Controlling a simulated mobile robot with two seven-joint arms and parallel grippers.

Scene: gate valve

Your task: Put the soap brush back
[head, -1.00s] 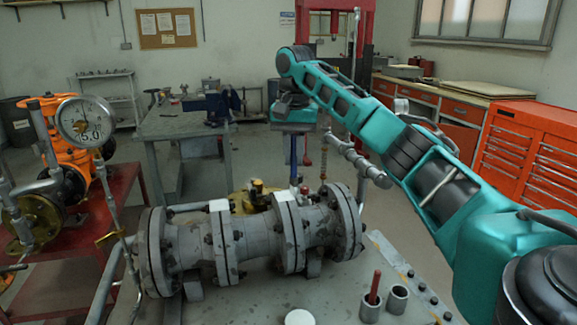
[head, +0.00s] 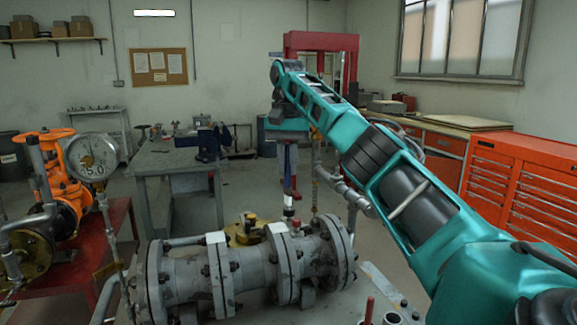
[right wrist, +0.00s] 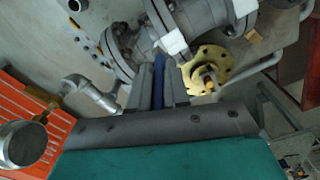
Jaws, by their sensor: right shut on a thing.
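My right gripper (head: 289,172) points down behind the grey flanged pipe in the head view. It is shut on a slim upright tool, seemingly the soap brush (head: 288,198), with red, white and dark parts below the fingers. In the right wrist view a blue shaft (right wrist: 158,82) lies between the grey fingers (right wrist: 158,92). Its far end is hard to make out. At the bottom of the head view a red stick (head: 369,310) stands in a small cup, partly cut off. A second cup (head: 392,319) stands beside it. My left gripper is out of view.
The grey flanged pipe (head: 188,281) lies across the near bench, with a yellow flange (head: 240,232) behind it. A pressure gauge (head: 92,158) stands at left. Grey pipework (head: 350,190) runs close to the right of my gripper. A red tool cabinet (head: 520,187) stands at right.

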